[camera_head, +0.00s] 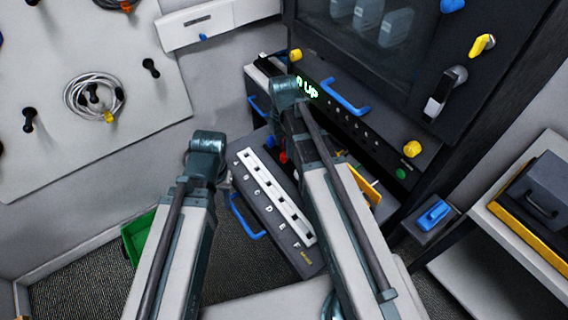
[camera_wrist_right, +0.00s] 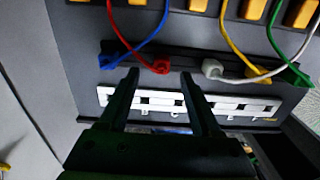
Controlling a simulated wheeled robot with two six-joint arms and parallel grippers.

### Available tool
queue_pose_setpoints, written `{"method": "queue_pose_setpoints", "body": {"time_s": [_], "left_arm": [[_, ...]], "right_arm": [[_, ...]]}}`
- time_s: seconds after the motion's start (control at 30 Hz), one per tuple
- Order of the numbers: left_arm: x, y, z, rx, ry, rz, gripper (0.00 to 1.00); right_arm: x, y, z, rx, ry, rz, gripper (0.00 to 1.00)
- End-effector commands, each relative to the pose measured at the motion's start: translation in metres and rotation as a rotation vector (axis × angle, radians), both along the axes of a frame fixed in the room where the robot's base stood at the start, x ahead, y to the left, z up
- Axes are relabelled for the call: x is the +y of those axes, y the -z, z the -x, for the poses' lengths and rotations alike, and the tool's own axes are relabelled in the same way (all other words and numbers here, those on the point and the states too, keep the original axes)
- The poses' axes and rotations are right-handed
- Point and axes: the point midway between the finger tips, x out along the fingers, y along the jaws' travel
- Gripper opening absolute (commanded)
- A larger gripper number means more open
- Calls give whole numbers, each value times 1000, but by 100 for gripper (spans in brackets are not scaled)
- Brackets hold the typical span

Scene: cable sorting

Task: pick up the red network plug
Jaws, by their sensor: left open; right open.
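The red network plug (camera_wrist_right: 158,67) sits at a dark rail in the right wrist view, with its red cable curving up and left. In the head view, a small red piece (camera_head: 283,157) beside the right arm looks like the same plug. My right gripper (camera_wrist_right: 160,77) is open, its two fingertips apart on either side of the red plug in the picture; I cannot tell how far the plug lies beyond them. In the head view my right gripper is hidden behind its arm. My left arm (camera_head: 207,145) shows, but its gripper fingers are hidden.
A blue plug (camera_wrist_right: 107,61) lies left of the red one; white (camera_wrist_right: 212,69), yellow (camera_wrist_right: 257,74) and green (camera_wrist_right: 291,76) plugs lie right. Below runs a white socket strip (camera_wrist_right: 229,104), lettered in the head view. A green bin (camera_head: 138,238) stands left.

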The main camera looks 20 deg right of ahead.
Motion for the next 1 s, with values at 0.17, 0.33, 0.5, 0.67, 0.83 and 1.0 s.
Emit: {"method": "queue_pose_setpoints", "body": {"time_s": [0.17,0.33,0.5,0.67,0.83,1.0], "left_arm": [[0,2,0,0,0,0,50],[0,12,0,0,0,0,50],[0,33,0,0,0,0,50],[0,51,0,0,0,0,50],[0,54,0,0,0,0,50],[0,52,0,0,0,0,50]], "right_arm": [[0,1,0,0,0,0,65],[-1,12,1,0,0,0,65],[-2,33,1,0,1,0,65],[-2,51,2,0,0,0,65],[-2,54,2,0,0,0,65],[-2,52,2,0,0,0,61]]}}
